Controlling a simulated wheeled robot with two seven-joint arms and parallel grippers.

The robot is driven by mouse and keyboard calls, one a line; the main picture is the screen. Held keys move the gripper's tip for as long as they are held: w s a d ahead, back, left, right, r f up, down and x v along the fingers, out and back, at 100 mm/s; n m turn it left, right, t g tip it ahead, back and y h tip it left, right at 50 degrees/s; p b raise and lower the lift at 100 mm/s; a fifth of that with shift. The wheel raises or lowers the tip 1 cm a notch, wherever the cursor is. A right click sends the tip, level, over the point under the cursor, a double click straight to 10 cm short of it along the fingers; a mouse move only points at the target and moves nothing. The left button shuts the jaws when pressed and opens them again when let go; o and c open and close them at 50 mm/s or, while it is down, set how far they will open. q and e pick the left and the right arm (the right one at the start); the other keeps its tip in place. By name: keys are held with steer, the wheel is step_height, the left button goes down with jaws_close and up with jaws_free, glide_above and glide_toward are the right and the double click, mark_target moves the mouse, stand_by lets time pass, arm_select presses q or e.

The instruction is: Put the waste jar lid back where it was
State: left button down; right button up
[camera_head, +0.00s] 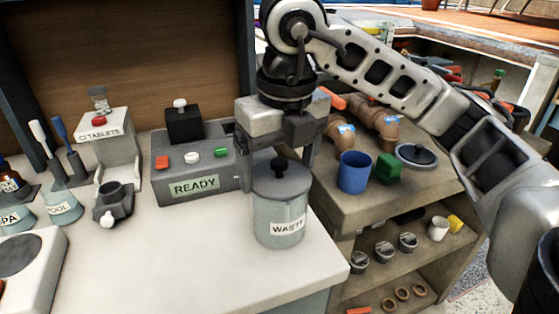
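The waste jar (280,235) is a grey-green cylinder labelled WASTE, upright near the counter's right front edge. A grey lid (262,181) with a black knob (279,166) sits on top of it and looks level. My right gripper (277,157) points down just behind and above the jar. Its fingers stand wide apart on either side of the knob and do not appear to touch it, so it looks open and empty. The lower finger ends are partly hidden behind the jar. My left gripper is out of view.
A grey box with a READY display (194,187) stands left of the jar. A tablet dispenser (105,150) is farther left. The counter's front middle is clear.

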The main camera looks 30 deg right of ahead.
mark_target(284, 181)
steer(key=shift+o, duration=1)
steer(key=shift+r, duration=0.25)
arm_select(q)
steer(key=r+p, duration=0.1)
steer(key=p, duration=0.1)
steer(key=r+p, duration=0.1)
steer(key=p, duration=0.1)
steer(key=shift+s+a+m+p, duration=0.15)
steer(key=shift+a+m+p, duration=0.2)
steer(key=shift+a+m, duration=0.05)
arm_select(e)
step_height(284, 181, up, 12)
steer(key=s, duration=0.1)
steer(key=shift+s+r, duration=0.25)
steer(key=shift+a, duration=0.1)
